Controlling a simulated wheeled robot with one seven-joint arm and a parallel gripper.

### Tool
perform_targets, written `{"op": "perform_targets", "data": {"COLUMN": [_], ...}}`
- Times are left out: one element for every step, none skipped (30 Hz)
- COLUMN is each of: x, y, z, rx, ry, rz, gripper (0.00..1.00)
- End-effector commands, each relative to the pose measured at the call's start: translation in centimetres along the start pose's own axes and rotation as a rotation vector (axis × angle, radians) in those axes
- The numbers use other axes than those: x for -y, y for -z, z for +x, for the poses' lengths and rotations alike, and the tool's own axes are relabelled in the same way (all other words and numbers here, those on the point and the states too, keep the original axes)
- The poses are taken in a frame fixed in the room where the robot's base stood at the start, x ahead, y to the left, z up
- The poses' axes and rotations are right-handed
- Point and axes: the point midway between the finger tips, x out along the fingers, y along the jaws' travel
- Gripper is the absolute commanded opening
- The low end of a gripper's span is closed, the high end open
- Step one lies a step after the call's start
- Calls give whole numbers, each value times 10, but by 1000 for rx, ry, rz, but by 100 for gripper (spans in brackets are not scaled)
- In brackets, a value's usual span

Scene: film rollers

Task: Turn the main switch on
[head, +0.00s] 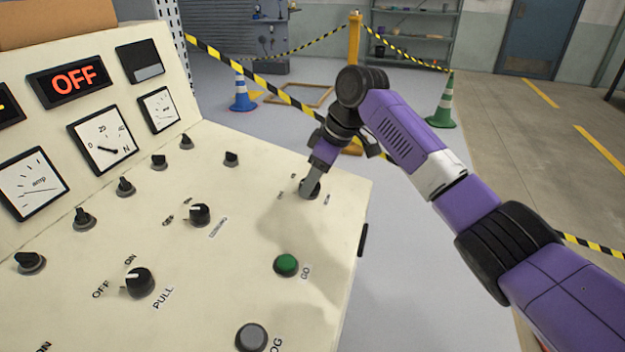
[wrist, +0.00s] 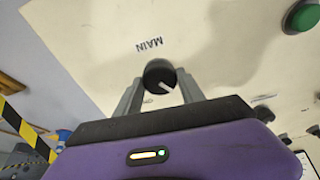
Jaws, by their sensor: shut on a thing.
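The main switch is a black round knob (wrist: 158,73) with a white pointer line, beside the printed word MAIN on the cream panel. In the wrist view its pointer slants toward the lower right. My gripper (head: 309,189) reaches down to the right part of the panel in the head view, and its fingers are shut on the knob, one on each side. In the head view the knob is mostly hidden by the fingers. The display (head: 74,80) on the upright panel reads OFF in red.
The panel (head: 240,290) carries a green GO button (head: 287,265), a grey button (head: 251,337), a PULL knob (head: 138,282) and several small black knobs left of my gripper. Dial gauges (head: 102,141) sit on the upright face. Striped barrier tape and cones stand behind.

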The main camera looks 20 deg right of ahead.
Motion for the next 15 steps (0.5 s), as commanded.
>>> {"op": "perform_targets", "data": {"x": [1,1,1,1,1,2,2,2,2,2,2,3,3,3,3], "y": [1,1,1,2,2,2,2,2,3,3,3,3,3,3,4], "z": [-2,-2,-3,-3,-4,-4,-5,-5,-5,-6,-6,-6,-7,-7,-7], "rx": [0,0,0,1,1,1,1,1,2,2,2,2,2,2,2], "ry": [1,1,-1,-3,-5,-6,-9,-12,-15,-18,-21,-26,-31,-35,-41], "rz": [7,14,25,34,46,65,80,98,123,145,167,200,225,251,288], "gripper": [6,6,6,6,6,6,6,6,6,6,6,6,6,6,6]}}
